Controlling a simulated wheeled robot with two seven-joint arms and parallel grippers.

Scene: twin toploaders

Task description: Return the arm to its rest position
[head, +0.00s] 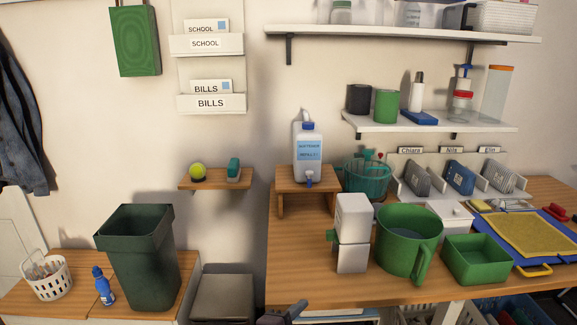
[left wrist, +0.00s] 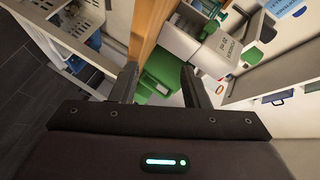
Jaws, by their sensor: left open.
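My left gripper (left wrist: 158,70) shows in the left wrist view with its two dark fingers spread apart. It is open, and I see nothing held between the fingers. Beyond the fingers are a green object, a wooden edge and white boxy shapes, tilted in this view. In the head view only a small dark piece of my own arm shows at the bottom edge, in front of the wooden counter (head: 330,291). I cannot tell from that piece how the arm is posed. My right gripper is in neither view.
On the counter stand a green measuring jug (head: 405,243), a green tray (head: 478,262), stacked white boxes (head: 352,232) and a bottle (head: 308,155) on a riser. A dark green bin (head: 143,268) stands left. Shelves (head: 400,33) hang above.

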